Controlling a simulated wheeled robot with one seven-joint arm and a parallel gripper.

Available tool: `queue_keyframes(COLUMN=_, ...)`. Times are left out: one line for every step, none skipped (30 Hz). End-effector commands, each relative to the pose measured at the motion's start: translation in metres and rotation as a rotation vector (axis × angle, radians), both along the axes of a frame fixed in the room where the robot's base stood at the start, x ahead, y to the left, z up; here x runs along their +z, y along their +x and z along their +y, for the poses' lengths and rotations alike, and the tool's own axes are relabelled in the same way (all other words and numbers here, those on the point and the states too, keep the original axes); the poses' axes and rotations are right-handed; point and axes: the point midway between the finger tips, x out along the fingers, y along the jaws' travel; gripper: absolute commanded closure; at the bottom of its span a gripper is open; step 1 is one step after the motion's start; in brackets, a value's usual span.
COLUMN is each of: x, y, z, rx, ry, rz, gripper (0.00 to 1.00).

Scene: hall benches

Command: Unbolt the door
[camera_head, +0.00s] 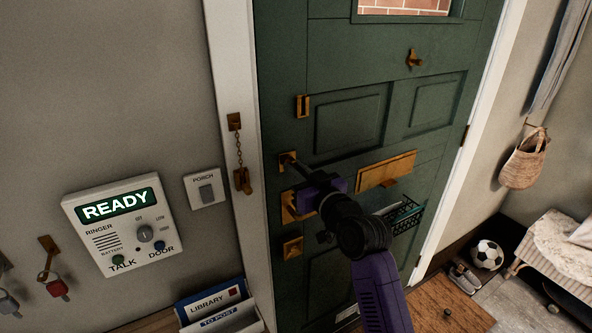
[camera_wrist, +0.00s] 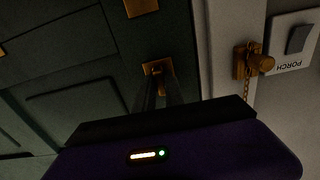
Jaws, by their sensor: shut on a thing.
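The green door (camera_head: 345,125) stands closed in its white frame as far as I can see. A small brass bolt (camera_head: 286,158) sits on the door's left edge; it also shows in the wrist view (camera_wrist: 157,67). My purple gripper (camera_head: 297,166) reaches to it from the lower right, its fingers shut on the bolt's knob. In the wrist view the fingers (camera_wrist: 160,92) meet at the brass piece. The knob is mostly hidden between the fingers, so how far the bolt is drawn cannot be told. Below it, a brass handle plate (camera_head: 288,207) is partly hidden by my gripper.
A brass chain (camera_head: 239,152) hangs on the frame, its end at a brass holder (camera_head: 241,180). A slotted brass plate (camera_head: 303,106) is above the bolt; a brass lock (camera_head: 292,248) is below. The porch switch (camera_head: 205,189) and intercom (camera_head: 118,222) are on the left wall.

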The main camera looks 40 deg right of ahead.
Motion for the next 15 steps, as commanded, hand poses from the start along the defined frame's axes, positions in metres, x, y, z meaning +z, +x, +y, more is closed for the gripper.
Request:
queue_keyframes(x=-0.0003, y=0.0001, z=0.0002, rx=0.001, ry=0.003, rz=-0.001, gripper=1.0)
queue_keyframes(x=-0.0003, y=0.0001, z=0.0002, rx=0.001, ry=0.003, rz=-0.001, gripper=1.0)
queue_keyframes(x=-0.0003, y=0.0001, z=0.0002, rx=0.001, ry=0.003, rz=-0.001, gripper=1.0)
queue_keyframes(x=-0.0003, y=0.0001, z=0.0002, rx=0.001, ry=0.003, rz=-0.001, gripper=0.84)
queue_keyframes(x=-0.0003, y=0.0001, z=0.0002, rx=0.001, ry=0.003, rz=-0.001, gripper=0.78)
queue_keyframes(x=-0.0003, y=0.0001, z=0.0002, rx=0.001, ry=0.002, rz=-0.001, gripper=0.71)
queue_keyframes(x=-0.0003, y=0.0001, z=0.0002, rx=0.001, ry=0.002, rz=-0.001, gripper=0.65)
queue_keyframes(x=-0.0002, y=0.0, z=0.0001, rx=0.001, ry=0.002, rz=-0.001, gripper=0.65)
queue_keyframes(x=-0.0002, y=0.0, z=0.0001, rx=0.001, ry=0.001, rz=0.0, gripper=0.65)
queue_keyframes(x=-0.0002, y=0.0, z=0.0001, rx=0.0, ry=0.001, rz=0.0, gripper=0.65)
queue_keyframes(x=-0.0001, y=0.0, z=0.0001, rx=0.0, ry=0.001, rz=0.0, gripper=0.65)
queue_keyframes(x=-0.0001, y=0.0, z=0.0001, rx=0.0, ry=0.001, rz=0.0, gripper=0.65)
queue_keyframes(x=-0.0001, y=0.0, z=0.0001, rx=0.0, ry=0.001, rz=0.0, gripper=0.65)
queue_keyframes(x=-0.0001, y=0.0, z=0.0001, rx=0.0, ry=0.001, rz=0.0, gripper=0.65)
queue_keyframes(x=-0.0001, y=0.0, z=0.0, rx=0.0, ry=0.0, rz=0.0, gripper=0.65)
